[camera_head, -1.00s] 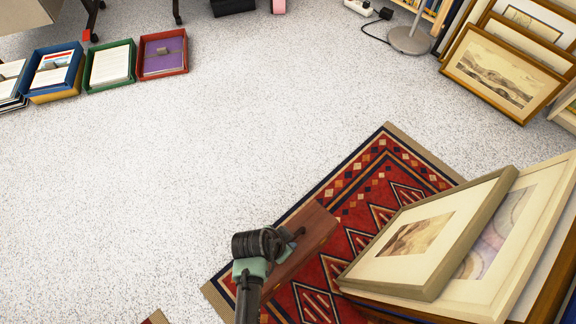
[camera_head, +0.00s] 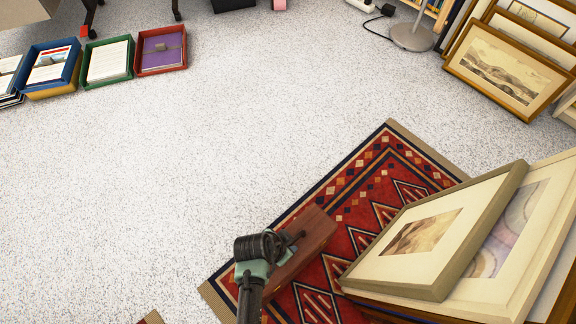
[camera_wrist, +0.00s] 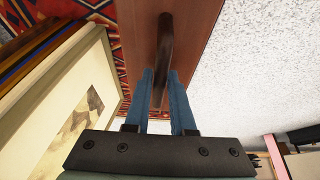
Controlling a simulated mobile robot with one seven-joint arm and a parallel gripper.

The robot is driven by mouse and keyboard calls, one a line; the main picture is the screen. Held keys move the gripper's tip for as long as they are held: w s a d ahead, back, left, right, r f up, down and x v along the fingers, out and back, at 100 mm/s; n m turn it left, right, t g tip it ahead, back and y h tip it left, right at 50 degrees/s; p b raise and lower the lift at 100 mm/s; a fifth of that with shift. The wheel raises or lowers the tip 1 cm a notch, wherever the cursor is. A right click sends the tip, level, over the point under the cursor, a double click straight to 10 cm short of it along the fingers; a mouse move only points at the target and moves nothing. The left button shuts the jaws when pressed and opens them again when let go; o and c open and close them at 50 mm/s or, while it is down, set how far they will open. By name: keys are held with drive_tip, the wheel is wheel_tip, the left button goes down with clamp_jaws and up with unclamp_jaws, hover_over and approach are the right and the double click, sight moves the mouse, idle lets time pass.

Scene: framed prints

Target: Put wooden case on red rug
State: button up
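The wooden case (camera_head: 317,232) is a reddish-brown slab with a dark curved handle. It shows over the left edge of the red rug (camera_head: 365,185), which has a patterned field and a tan fringe. Whether the case touches the rug or hangs just above it, I cannot tell. My gripper (camera_head: 288,243) is at the case's handle. In the wrist view the case (camera_wrist: 192,25) fills the upper middle, and the two blue fingers of my gripper (camera_wrist: 160,75) close around the handle (camera_wrist: 165,45). My arm hides the case's near end.
Framed prints (camera_head: 435,232) lean in a stack over the rug's right part. More frames (camera_head: 507,72) stand at the back right beside a lamp base (camera_head: 411,37). Coloured trays (camera_head: 107,62) of papers line the back left. The speckled floor at left and middle is clear.

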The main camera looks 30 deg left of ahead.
drive_tip(key=o, duration=0.3)
drive_tip(key=shift+r, duration=0.1)
